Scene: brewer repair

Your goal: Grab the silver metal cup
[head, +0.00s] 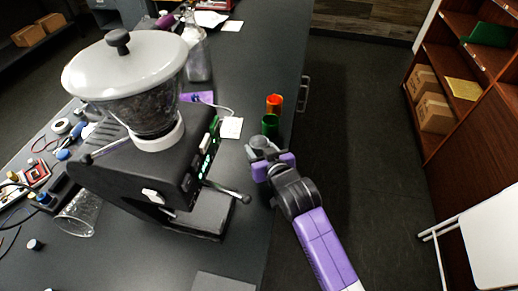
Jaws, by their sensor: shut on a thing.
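The silver metal cup (258,142) is at the right edge of the dark workbench (262,65), just in front of a green cup. My gripper (260,152) is shut on the silver cup, and its fingers hide the lower part of it. I cannot tell whether the cup touches the bench. My purple arm reaches in from the lower right.
A glass bottle (198,60) stands further back. The floor (360,130) to the right is clear.

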